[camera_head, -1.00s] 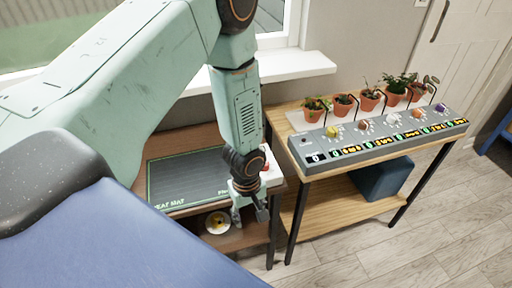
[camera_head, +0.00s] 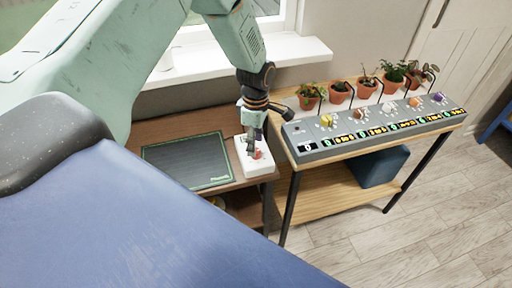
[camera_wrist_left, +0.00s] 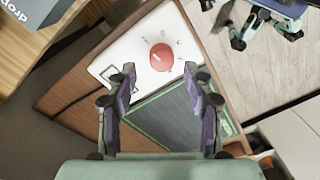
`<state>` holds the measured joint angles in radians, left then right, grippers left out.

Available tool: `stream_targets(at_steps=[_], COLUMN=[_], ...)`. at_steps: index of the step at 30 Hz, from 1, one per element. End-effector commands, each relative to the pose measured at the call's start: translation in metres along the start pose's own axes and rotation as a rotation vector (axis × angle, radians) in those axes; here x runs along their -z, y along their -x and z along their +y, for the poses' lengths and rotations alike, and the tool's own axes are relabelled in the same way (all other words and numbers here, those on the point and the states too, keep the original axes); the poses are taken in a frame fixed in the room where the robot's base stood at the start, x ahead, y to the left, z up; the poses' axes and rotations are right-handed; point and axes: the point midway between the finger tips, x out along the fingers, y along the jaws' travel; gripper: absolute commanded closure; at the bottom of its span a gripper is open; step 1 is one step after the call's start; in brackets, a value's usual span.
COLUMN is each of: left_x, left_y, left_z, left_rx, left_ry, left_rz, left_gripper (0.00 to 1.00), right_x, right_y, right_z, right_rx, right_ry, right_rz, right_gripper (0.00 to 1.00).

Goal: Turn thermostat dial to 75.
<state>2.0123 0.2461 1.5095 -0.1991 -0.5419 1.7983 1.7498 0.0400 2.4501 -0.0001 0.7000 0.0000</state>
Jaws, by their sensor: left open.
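The thermostat is a white box (camera_head: 255,168) with a red dial (camera_head: 258,154), lying at the right end of the brown table. My left gripper (camera_head: 250,146) is over the box, close to the dial and partly covering it. In the left wrist view the round dial (camera_wrist_left: 161,57) shows on the white plate (camera_wrist_left: 125,52), with small marks around it too small to read. My left gripper (camera_wrist_left: 165,80) is open there, its fingers spread and nothing between them. What looks like my right gripper (camera_wrist_left: 238,28) shows at the upper right, its jaws unclear.
A dark mat (camera_head: 188,162) lies left of the thermostat. A grey control panel (camera_head: 375,128) with several knobs and potted plants (camera_head: 395,76) stands on the wooden table (camera_head: 300,165) to the right. A blue box (camera_head: 380,165) is on its lower shelf.

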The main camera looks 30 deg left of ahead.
Motion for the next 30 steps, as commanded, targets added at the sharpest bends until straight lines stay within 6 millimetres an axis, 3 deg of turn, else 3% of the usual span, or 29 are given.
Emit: stream_targets(at_steps=[6,16,30], left_x=[-0.002,-0.003,-0.003], left_y=[-0.022,-0.025,-0.025], left_z=[0.001,0.001,0.001], left_rx=[-0.001,-0.001,0.001], left_ry=[-0.003,-0.003,-0.003], left_rz=[0.001,0.0,0.0], left_gripper=[0.48,0.48,0.88], right_x=[0.0,0.0,0.0], right_y=[-0.004,-0.004,-0.004], right_z=[0.0,0.0,0.0], right_rx=[0.0,0.0,0.0], right_ry=[0.0,0.0,0.0], right_rz=[0.0,0.0,0.001], right_gripper=[0.6,0.6,0.6])
